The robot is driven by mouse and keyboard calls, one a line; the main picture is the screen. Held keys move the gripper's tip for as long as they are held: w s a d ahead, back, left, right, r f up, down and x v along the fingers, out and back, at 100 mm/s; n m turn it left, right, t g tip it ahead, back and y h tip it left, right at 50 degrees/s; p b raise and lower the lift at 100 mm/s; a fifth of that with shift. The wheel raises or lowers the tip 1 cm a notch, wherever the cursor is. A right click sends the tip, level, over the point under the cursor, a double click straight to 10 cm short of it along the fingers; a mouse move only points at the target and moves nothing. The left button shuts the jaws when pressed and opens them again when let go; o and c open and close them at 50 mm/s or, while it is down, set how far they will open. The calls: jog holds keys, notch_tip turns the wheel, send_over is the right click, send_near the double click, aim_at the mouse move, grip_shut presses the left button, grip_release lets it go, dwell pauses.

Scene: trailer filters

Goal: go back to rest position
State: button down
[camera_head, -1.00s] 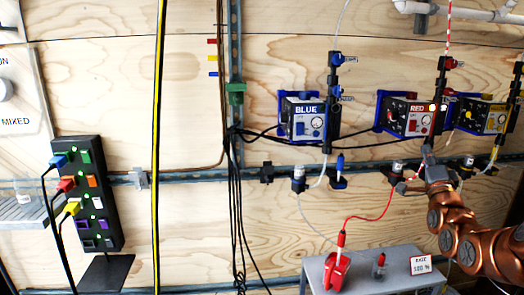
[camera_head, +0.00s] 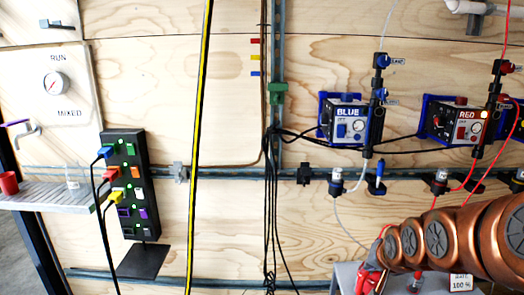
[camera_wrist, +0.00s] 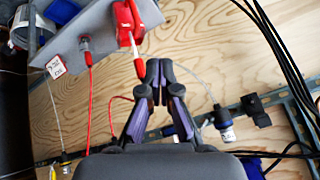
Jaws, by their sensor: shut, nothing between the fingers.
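My gripper (camera_wrist: 159,75) is shut and empty in the wrist view, its two fingers close together in front of the plywood wall. A red device (camera_wrist: 128,22) with a red lead stands on the grey table (camera_wrist: 88,22), just beyond the fingertips in the picture. In the head view my copper-coloured arm reaches in from the lower right, and I cannot make out the fingers there. The red device (camera_head: 368,280) shows partly at the arm's far end.
On the wall are the BLUE pump (camera_head: 347,123), the RED pump (camera_head: 459,122) and a rail (camera_head: 225,172) with small fittings. Black cables (camera_head: 270,220) hang mid-wall. A black switch panel (camera_head: 131,190) and a grey shelf (camera_head: 50,198) with a red cup (camera_head: 9,183) are at left.

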jog(key=s+a+f+n+g, duration=0.1)
jog(key=s+a+n+g, duration=0.15)
jog(key=s, duration=0.75)
jog(key=s+a+f+n+g+p, duration=0.1)
jog(key=s+a+g, duration=0.25)
jog(key=s, duration=0.75)
jog(key=s+a+f+n+g, duration=0.1)
jog(key=s+a+n+g, duration=0.2)
jog(key=s, duration=0.7)
notch_tip(320, 180, up, 25)
jog(key=s+p, duration=0.1)
jog(key=p, duration=2.2)
jog(key=shift+m, duration=0.35)
jog(key=shift+s+d+f, duration=0.1)
jog(key=shift+f, duration=0.05)
dwell(1.1)
